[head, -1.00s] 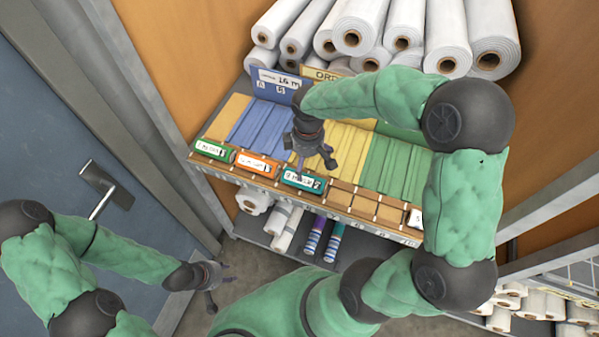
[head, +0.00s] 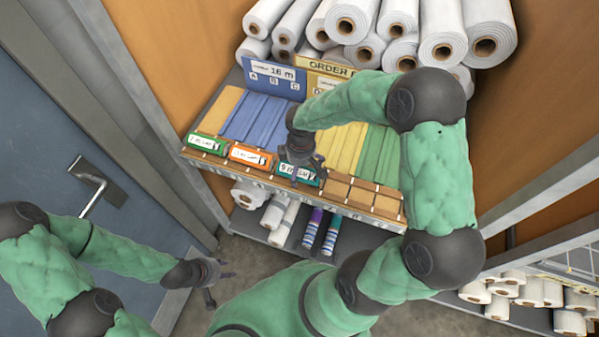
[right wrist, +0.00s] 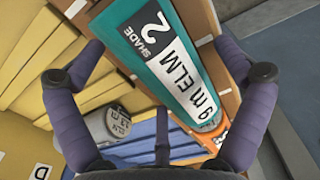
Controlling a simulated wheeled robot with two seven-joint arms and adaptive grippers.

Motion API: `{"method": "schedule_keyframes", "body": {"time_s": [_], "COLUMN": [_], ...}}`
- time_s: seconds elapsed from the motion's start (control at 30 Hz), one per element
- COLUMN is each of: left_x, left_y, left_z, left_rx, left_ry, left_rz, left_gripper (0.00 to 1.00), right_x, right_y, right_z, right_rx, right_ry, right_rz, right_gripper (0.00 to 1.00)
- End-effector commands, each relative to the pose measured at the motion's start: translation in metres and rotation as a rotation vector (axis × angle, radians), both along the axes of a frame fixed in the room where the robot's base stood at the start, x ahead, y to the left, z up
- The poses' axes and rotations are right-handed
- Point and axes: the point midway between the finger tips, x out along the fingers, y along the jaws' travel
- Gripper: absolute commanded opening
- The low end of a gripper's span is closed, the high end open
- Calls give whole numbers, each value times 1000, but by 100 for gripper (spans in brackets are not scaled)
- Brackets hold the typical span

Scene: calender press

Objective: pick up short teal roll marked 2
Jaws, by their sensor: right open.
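The teal roll (head: 301,174) lies in the front row of the shelf tray, right of the orange roll. In the right wrist view the teal roll (right wrist: 165,55) shows a white label reading "2 SHADE" and "9 m ELM". My right gripper (head: 308,168) is over the teal roll, partly hiding it in the head view. In the right wrist view my right gripper (right wrist: 165,82) is open, with its fingers apart on either side of the roll and nothing held. My left gripper (head: 217,283) hangs low at the left, away from the shelf; its opening is too small to judge.
An orange roll (head: 251,156) and a green roll (head: 206,143) lie left of the teal one. A blue sign (head: 273,78) stands behind. White rolls (head: 353,20) are stacked at the back.

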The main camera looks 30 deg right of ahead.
Motion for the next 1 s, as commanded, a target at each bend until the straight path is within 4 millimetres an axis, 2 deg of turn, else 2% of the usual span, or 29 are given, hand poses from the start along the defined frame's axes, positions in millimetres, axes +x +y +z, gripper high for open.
{"method": "schedule_keyframes", "body": {"time_s": [0.1, 0.3, 0.33, 0.77, 1.0], "left_x": [0, 0, 0, 0, 0], "left_y": [0, 0, 0, 0, 0], "left_z": [0, 0, 0, 1, 7], "left_rx": [0, 0, 0, 0, 0], "left_ry": [0, 0, 0, 0, 0], "left_rz": [0, 0, 0, 0, 0], "left_gripper": [40, 40, 40, 40, 40], "right_x": [0, 0, 0, 0, 1], "right_y": [0, 0, 0, 0, 0], "right_z": [1, 1, 1, 5, 32], "right_rx": [0, 0, 0, 0, 0], "right_ry": [0, 0, 0, -1, -4], "right_rz": [0, 0, 0, 0, -1], "right_gripper": [97, 41, 37, 37, 36]}}
